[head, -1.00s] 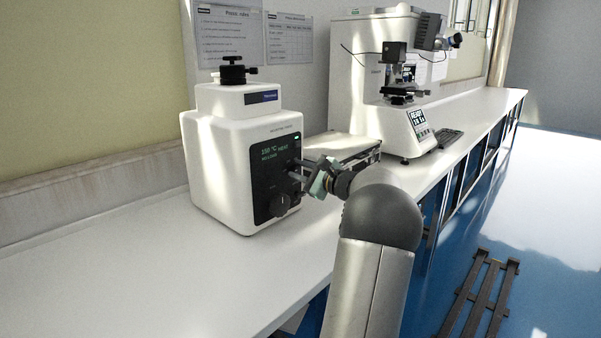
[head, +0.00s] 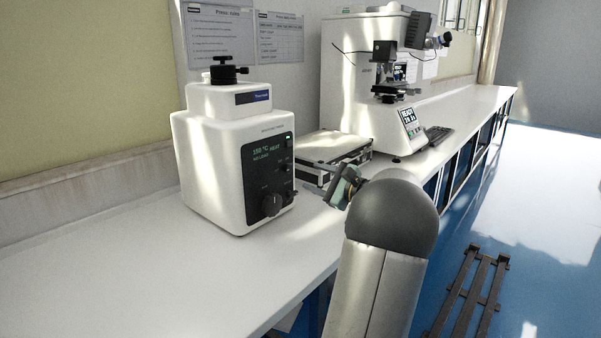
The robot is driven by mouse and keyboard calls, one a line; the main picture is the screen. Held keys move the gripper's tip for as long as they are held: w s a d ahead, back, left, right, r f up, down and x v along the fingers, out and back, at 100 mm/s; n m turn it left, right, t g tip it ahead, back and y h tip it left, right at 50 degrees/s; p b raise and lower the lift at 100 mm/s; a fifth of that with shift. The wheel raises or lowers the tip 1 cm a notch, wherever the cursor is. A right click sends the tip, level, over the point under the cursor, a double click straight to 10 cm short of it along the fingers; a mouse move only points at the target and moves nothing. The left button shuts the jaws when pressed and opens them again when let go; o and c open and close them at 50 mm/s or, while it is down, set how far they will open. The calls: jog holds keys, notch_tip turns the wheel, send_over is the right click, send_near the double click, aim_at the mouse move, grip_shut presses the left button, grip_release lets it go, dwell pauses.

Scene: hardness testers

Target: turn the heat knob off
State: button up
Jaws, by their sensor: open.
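The white mounting press (head: 210,165) stands on the bench, with a black front panel (head: 256,178) facing right. Its lit display (head: 266,151) reads about 150 °C with the word HEAT and a smaller line below. A large dark knob (head: 271,204) sits low on the panel. A smaller knob (head: 285,168) sits higher, near the right edge. The labels are too small to show which is the heat knob. My gripper (head: 335,187) is open and empty, to the right of the panel and apart from it. My arm partly hides the gripper.
A flat case (head: 330,147) lies on the bench behind my gripper. The bench (head: 130,265) is clear in front of the press. A dark rack (head: 470,290) is on the blue floor at right.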

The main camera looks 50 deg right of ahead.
jog(key=s, duration=0.8)
jog(key=shift+s+a, duration=0.25)
jog(key=shift+a, duration=0.05)
jog(key=shift+w+p, duration=0.1)
jog(key=shift+p, duration=0.2)
jog(key=w+a+n+g+y+p, duration=0.2)
jog(key=w+a+n+g, duration=0.15)
jog(key=a, duration=0.55)
jog(key=w+a+n+g+y+p, duration=0.25)
jog(key=w+a, duration=0.25)
jog(key=a, duration=0.3)
jog(key=w+a+n+g+y+p, duration=0.2)
jog(key=w+a+n+y+p, duration=0.15)
jog(key=a, duration=0.55)
jog(key=a+n+g+p, duration=0.3)
jog(key=a+n+g, duration=0.1)
jog(key=a, duration=0.9)
jog(key=s+a+r+n+g+h+p, duration=0.1)
jog(key=s+a+n+g+h+p, duration=0.4)
jog(key=s+a+n+p, duration=0.4)
jog(key=s+a+n+h, duration=0.1)
jog(key=s+a+n, duration=0.4)
jog(key=s, duration=0.2)
jog(key=shift+a+r+g+h, duration=0.15)
jog(key=shift+r+g+h, duration=0.1)
jog(key=shift+g+h, duration=0.05)
